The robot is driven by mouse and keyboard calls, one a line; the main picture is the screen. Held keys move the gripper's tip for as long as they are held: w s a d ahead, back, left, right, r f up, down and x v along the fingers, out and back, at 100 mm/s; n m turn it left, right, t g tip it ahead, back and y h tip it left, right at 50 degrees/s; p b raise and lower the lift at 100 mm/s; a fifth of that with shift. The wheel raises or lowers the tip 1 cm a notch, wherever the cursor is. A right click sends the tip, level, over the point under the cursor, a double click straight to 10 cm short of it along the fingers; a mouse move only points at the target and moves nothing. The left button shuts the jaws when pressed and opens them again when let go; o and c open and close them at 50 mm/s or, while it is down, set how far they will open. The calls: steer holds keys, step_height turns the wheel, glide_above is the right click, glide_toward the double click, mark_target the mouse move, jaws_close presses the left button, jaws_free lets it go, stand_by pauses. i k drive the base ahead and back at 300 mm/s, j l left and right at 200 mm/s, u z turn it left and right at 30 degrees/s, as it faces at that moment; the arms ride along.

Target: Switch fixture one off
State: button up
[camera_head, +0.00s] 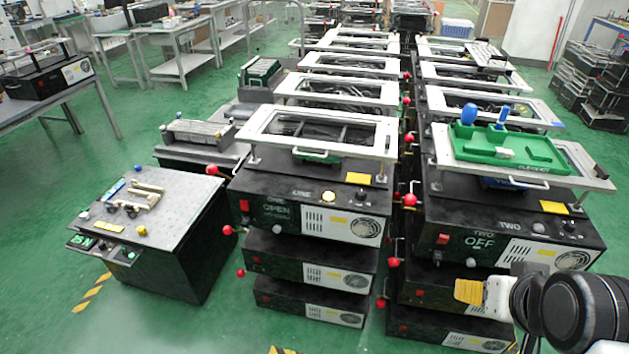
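Fixture one (252,196) is the black box on top of the middle stack, marked ONE, with green lettering that seems to read OPEN. A white-framed lid (270,122) sits raised above it, looking closed over the box. A yellow round button (301,196) and a red switch (245,206) are on its front. A lever with a red ball (212,169) stands at its left. My gripper (468,291) is at the lower right, in front of fixture two's stack and well apart from fixture one. Its yellow fingertips overlap, so its opening is unclear.
Fixture two (450,215), marked TWO and OFF, tops the right stack with a green tray (500,158) on its lid. Red-ball levers (411,199) stand in the narrow gap between stacks. A grey-topped cabinet (175,205) stands left. Green floor is clear at front left.

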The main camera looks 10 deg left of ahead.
mark_target(245, 206)
steer(key=u, duration=1.35)
steer(key=i+l, duration=0.3)
steer(key=i, duration=0.15)
steer(key=i+l+z, duration=0.1)
steer(key=i+l, duration=0.25)
steer(key=i, duration=0.1)
